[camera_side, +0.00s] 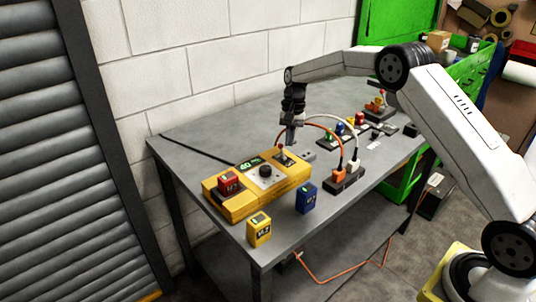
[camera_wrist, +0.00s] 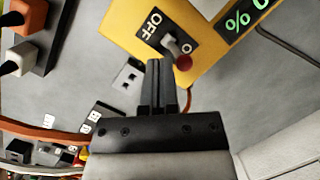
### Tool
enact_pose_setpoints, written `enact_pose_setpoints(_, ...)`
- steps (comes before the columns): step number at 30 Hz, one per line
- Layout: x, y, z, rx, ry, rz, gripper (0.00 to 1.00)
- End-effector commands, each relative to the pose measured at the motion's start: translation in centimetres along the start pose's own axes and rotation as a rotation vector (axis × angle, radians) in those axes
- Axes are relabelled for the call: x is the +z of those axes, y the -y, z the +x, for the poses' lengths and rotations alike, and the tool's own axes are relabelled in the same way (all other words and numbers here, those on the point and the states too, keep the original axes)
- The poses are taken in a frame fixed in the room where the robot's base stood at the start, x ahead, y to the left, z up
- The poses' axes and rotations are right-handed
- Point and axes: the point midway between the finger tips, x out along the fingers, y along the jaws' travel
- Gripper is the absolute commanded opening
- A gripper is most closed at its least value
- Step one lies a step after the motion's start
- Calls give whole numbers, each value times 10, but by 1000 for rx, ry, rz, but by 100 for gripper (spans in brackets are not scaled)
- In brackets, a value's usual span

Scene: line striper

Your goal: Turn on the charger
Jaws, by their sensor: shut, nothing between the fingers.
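The yellow charger (camera_side: 236,207) lies on the near left part of the table, with a lit green display and a round black knob. A red battery (camera_side: 229,182) sits in its left end. Its toggle switch (camera_side: 281,151) is at the right end. My gripper (camera_side: 291,139) is shut and empty, pointing down just beside the switch. Its fingertips (camera_wrist: 158,62) look very close to the lever; contact is unclear.
A yellow battery (camera_side: 259,230) and a blue battery (camera_side: 306,198) stand in front of the charger. A power strip (camera_side: 344,179) with orange and white plugs is to the right, its cables arching near my gripper. More small parts stand behind it. The table's back left is clear.

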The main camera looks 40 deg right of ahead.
Motion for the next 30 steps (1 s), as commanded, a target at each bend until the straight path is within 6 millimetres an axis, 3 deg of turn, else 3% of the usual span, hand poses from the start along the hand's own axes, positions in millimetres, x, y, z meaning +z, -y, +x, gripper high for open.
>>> enact_pose_setpoints(30,4,1,-16,-1,-1,0,0)
